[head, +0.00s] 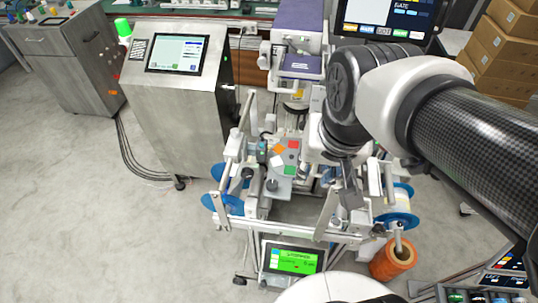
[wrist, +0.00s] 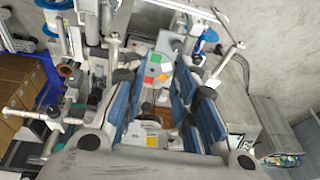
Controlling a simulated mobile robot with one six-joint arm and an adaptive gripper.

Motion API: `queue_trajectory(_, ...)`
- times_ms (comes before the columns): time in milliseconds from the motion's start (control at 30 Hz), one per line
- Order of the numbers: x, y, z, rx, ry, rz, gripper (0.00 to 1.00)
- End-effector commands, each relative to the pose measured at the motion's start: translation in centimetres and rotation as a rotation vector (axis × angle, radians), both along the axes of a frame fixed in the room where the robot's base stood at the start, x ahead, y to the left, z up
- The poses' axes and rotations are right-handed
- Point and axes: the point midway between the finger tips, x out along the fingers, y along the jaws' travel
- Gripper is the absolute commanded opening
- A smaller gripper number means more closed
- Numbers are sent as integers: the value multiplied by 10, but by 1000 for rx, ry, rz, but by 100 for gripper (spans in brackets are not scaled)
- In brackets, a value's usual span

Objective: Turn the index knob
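A small pale plate with orange, red, green and white squares (head: 285,155) sits in the middle of the metal rig; it also shows in the wrist view (wrist: 157,68). A small dark knob-like part (head: 300,185) stands at its lower edge in the head view; I cannot tell for sure whether it is the index knob. My gripper (head: 345,190) hangs just right of the plate in the head view. In the wrist view my gripper (wrist: 162,88) has its fingers wide apart with nothing between the tips. The coloured plate lies beyond them, not touched.
Blue-flanged reels (head: 222,202) flank the rig on the left and right (head: 402,207). Metal posts and bars crowd around the plate. A green-lit screen (head: 292,259) is at the rig's front. An orange spool (head: 393,258) stands at front right. Open floor lies to the left.

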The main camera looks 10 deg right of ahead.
Motion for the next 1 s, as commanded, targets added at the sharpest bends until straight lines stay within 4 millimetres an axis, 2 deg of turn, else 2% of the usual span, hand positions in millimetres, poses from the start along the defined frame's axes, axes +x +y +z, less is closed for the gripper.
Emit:
queue_trajectory(33,16,4,0,14,32,-43,33)
queue_trajectory(267,80,22,-20,63,142,-270,48)
queue_trajectory(300,90,26,-27,69,160,-308,51)
queue_trajectory(500,133,44,-66,80,240,-493,51)
queue_trajectory(700,153,54,-94,81,279,-604,51)
queue_trajectory(867,157,56,-106,80,287,-627,51)
queue_trajectory(1000,156,56,-125,80,289,-627,51)
